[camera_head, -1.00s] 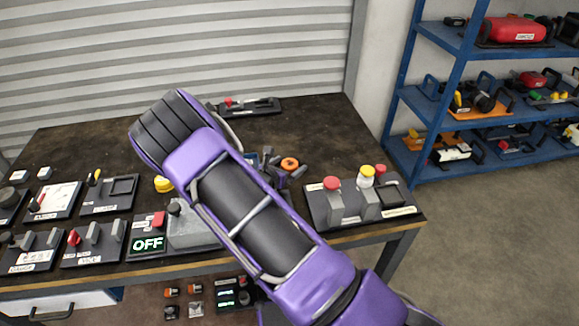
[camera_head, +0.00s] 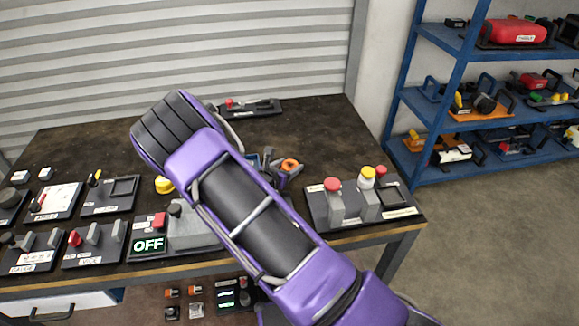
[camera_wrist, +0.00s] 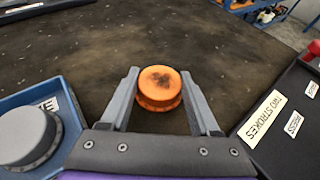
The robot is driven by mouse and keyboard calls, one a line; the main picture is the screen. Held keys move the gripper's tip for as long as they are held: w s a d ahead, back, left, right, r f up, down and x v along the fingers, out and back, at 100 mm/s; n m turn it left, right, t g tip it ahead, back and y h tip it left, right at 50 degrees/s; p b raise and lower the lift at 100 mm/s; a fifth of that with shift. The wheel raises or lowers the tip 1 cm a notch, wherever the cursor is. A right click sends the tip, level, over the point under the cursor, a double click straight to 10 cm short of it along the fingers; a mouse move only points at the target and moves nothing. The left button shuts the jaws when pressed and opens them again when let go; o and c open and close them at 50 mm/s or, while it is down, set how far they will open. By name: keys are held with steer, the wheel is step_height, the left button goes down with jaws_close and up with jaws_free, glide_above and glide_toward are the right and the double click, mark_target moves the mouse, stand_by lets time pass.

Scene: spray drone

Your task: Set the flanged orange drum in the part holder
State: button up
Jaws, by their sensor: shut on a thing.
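The orange drum (camera_wrist: 159,88) has a round top with a dark worn patch and a wider rim. It sits between the fingertips of my gripper (camera_wrist: 160,95), which is shut on it. In the head view the drum (camera_head: 290,165) shows just past my arm, over the right half of the table. I cannot tell whether it touches the table top. A blue tray (camera_wrist: 62,87) with a grey round piece (camera_wrist: 27,135) lies left of my gripper in the wrist view, its label partly cut off. I cannot tell whether this is the part holder.
A dark panel (camera_wrist: 290,125) labelled "TWO STROKES" lies right of my gripper; in the head view it carries red and yellow buttons. More panels line the table's left front. The table top (camera_head: 310,125) behind the drum is bare. Blue shelves (camera_head: 440,100) stand at the right.

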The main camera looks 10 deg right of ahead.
mark_target(289, 166)
step_height(289, 166, up, 10)
steer(key=p, duration=0.1)
steer(key=s+r+n+t+y, duration=0.2)
steer(key=s+r+n+y, duration=0.2)
steer(key=s+r, duration=0.6)
step_height(289, 166, up, 2)
steer(key=shift+s+d+r+t, duration=0.15)
steer(key=shift+d+r+t, duration=0.1)
steer(key=shift+d+t, duration=0.1)
steer(key=shift+s, duration=0.1)
